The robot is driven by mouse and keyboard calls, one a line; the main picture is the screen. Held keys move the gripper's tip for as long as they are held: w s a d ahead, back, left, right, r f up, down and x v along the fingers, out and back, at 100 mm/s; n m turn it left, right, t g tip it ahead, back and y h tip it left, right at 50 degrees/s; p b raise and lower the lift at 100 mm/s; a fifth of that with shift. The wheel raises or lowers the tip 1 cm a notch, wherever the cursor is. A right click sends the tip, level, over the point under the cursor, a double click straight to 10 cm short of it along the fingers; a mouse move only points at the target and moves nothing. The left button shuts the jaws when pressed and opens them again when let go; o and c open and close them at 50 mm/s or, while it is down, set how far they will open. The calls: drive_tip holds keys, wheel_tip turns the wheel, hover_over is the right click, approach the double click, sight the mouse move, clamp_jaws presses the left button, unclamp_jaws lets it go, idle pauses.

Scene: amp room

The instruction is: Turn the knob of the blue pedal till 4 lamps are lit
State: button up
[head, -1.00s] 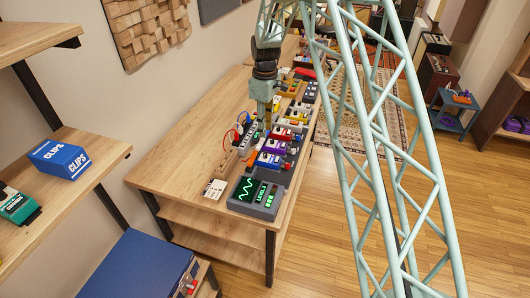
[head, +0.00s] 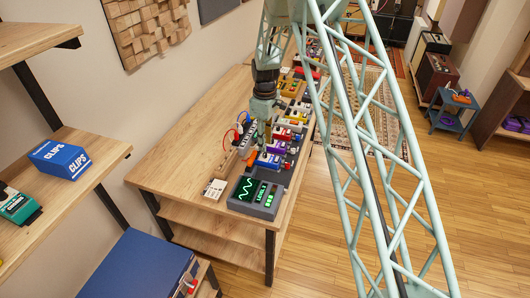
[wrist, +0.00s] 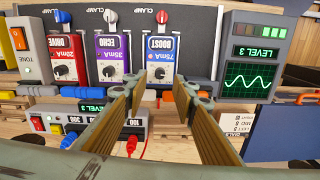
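The blue pedal (wrist: 161,57), marked BOOST 75mA, stands on the dark board in the wrist view. It also shows in the head view (head: 267,161), partly behind my gripper. Its round knob (wrist: 159,72) faces up, with a light pointer. My gripper (wrist: 161,88) is open and empty. Its two fingertips are either side of the pedal's near edge, just short of the knob; I see no contact. The meter (wrist: 251,110) right of the pedal reads LEVEL 3 and shows a green wave.
The purple ECHO pedal (wrist: 113,58) and red DRIVE pedal (wrist: 67,58) stand left of the blue one. A white card (head: 215,188) lies on the bench (head: 178,178).

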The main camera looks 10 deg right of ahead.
sight(265, 154)
drive_tip(key=shift+f, duration=2.9)
drive_tip(key=c, duration=0.8)
drive_tip(key=shift+c, duration=0.2)
drive_tip(key=shift+f+m+b, duration=0.1)
drive_tip(key=shift+m+b, duration=0.25)
drive_tip(key=shift+m, duration=0.35)
drive_tip(key=o, duration=0.8)
drive_tip(key=shift+o, duration=0.2)
